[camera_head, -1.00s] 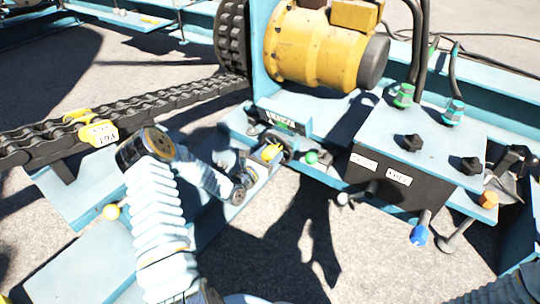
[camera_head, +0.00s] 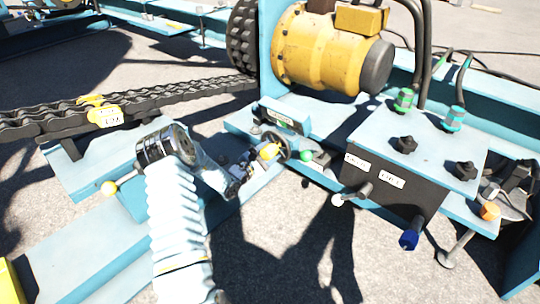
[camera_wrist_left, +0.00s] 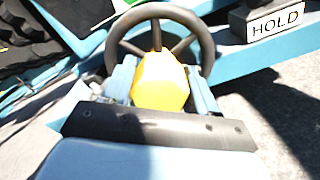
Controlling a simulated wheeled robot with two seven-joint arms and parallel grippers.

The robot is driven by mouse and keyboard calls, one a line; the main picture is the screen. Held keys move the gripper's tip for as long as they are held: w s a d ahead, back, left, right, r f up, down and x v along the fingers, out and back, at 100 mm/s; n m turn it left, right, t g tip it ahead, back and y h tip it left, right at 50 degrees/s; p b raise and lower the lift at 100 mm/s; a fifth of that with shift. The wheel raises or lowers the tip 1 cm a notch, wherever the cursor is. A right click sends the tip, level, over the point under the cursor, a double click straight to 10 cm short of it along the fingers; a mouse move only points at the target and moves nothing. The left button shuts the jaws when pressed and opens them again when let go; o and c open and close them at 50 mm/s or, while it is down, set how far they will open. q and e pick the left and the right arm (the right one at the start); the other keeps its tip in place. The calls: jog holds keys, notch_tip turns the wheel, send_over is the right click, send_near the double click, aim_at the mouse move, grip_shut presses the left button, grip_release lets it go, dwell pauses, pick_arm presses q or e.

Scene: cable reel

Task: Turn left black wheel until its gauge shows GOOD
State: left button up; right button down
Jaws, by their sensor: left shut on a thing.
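A dark wheel (camera_head: 281,146) with spokes sits on the teal frame near the middle of the head view, and its rim also shows in the left wrist view (camera_wrist_left: 197,30). A yellow piece (camera_wrist_left: 160,82) is at its middle, between my left gripper's fingers. My left gripper (camera_head: 259,154) is shut on this yellow piece, with the rim just beyond the fingers. A teal box (camera_head: 284,116) with a small window, possibly the gauge, stands behind the wheel; its text is too small to read. My right gripper is not in view.
A dark control box (camera_head: 395,190) with white labels, levers and black knobs stands to the right. A plate reading HOLD (camera_wrist_left: 275,20) shows in the left wrist view. A green ball knob (camera_head: 306,155) is close beside the wheel. A heavy chain (camera_head: 150,105) runs at left.

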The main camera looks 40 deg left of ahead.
pick_arm(q)
jog(key=shift+m, duration=0.6)
jog(key=o, duration=1.5)
jog(key=s, duration=0.4)
jog(key=s+p, duration=0.1)
jog(key=s, duration=0.4)
jog(key=s+a, duration=0.1)
jog(key=s, duration=0.4)
jog(key=shift+w, duration=0.1)
